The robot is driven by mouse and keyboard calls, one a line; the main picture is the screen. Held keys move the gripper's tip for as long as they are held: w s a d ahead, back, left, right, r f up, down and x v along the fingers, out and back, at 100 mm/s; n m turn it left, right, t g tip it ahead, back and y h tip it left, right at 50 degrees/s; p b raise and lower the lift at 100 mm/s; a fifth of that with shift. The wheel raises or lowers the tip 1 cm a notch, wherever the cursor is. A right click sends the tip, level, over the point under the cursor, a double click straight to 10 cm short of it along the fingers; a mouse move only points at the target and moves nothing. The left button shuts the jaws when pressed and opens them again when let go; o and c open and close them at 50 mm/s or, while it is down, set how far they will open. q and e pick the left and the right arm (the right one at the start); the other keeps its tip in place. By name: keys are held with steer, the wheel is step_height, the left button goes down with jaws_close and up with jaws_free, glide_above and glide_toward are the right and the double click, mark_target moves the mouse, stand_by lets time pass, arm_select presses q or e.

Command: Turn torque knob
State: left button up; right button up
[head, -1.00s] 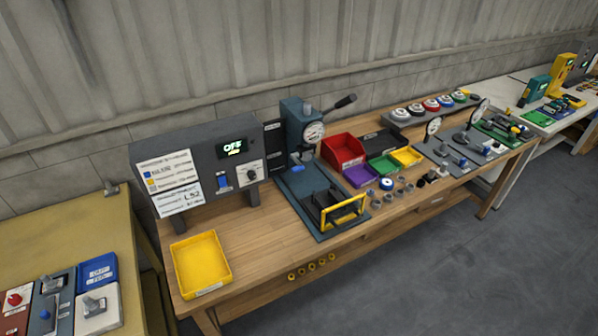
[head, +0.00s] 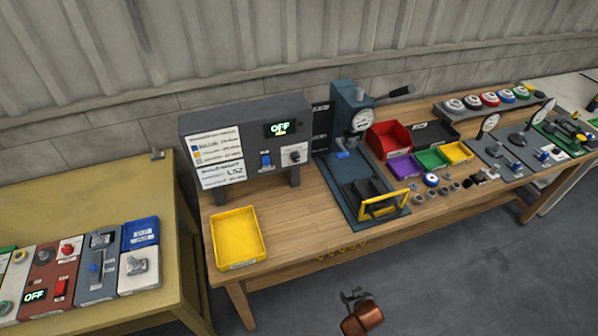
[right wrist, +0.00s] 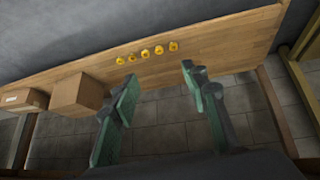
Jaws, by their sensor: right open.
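The torque knob looks to be the small dial (head: 295,155) on a white plate of the grey control box (head: 200,124), at the back of the wooden bench. My right gripper (head: 353,296) is low in front of the bench, well away from the dial. In the right wrist view its green fingers (right wrist: 160,95) are spread and empty, facing the bench front. My left gripper does not show.
A yellow tray (head: 238,266) lies below the box. A press (head: 350,125) with a yellow guard stands right of it. A yellow table (head: 95,200) with switch panels is at left. Grey floor is free in front.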

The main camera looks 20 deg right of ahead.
steer(key=w+r+t, duration=0.1)
steer(key=w+r, duration=0.1)
steer(key=r, duration=0.6)
steer(key=w+r+m+t, duration=0.1)
steer(key=w+r, duration=0.1)
steer(key=r, duration=0.6)
steer(key=w+d+r+m+t+h+p, duration=0.1)
steer(key=w+r, duration=0.2)
steer(key=r, duration=0.5)
steer(key=shift+r, duration=0.3)
steer(key=n+t+y, duration=0.1)
steer(key=t+y, duration=0.2)
steer(key=t, duration=0.5)
glide_toward(297, 160)
steer(key=w, duration=0.6)
steer(key=shift+w+a+f+b, duration=0.1)
steer(key=shift+w+a+b, duration=0.05)
steer(key=shift+w+b, duration=0.2)
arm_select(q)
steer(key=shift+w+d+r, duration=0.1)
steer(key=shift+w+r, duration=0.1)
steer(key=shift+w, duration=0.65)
arm_select(e)
steer(key=shift+w, duration=0.65)
steer(key=shift+c, duration=0.5)
jaws_close()
